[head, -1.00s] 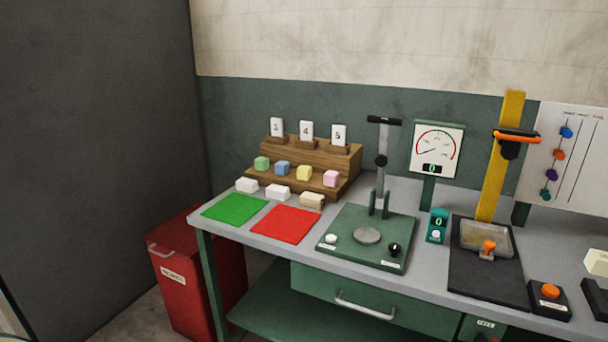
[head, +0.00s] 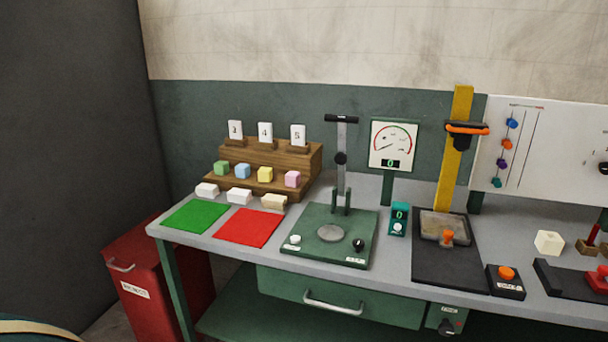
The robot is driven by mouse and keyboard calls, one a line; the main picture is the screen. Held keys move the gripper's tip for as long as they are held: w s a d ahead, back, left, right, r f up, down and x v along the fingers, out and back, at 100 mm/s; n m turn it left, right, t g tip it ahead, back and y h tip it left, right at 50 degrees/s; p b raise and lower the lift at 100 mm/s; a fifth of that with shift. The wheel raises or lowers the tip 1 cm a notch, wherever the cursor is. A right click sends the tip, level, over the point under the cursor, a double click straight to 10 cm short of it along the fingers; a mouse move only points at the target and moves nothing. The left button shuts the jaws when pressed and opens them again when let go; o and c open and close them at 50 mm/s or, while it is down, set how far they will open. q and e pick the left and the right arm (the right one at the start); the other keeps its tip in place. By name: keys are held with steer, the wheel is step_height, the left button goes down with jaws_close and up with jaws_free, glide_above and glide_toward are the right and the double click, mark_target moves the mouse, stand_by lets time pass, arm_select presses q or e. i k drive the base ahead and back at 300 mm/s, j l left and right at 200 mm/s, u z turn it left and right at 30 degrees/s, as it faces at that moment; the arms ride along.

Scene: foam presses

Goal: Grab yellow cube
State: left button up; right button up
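The yellow cube (head: 265,174) sits on the lower step of the wooden rack (head: 240,187) at the back left of the workbench. A green cube (head: 222,168) is at the row's left end. Neither of my grippers shows in the head view.
White and cream blocks (head: 239,196) lie in front of the rack, behind a green mat (head: 196,216) and a red mat (head: 248,228). A green press (head: 327,236) stands right of the mats. A red bin (head: 150,285) is at the bench's left end.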

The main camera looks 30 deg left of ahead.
mark_target(265, 174)
steer(key=j+z, duration=0.35)
steer(key=j, duration=0.15)
steer(key=j+z, duration=0.35)
steer(key=j, duration=0.15)
steer(key=k+j, duration=0.1)
steer(key=j, duration=0.25)
steer(key=j+z, duration=0.15)
steer(key=j, duration=0.25)
steer(key=k+j, duration=0.15)
steer(key=j, duration=0.2)
steer(key=z, duration=0.05)
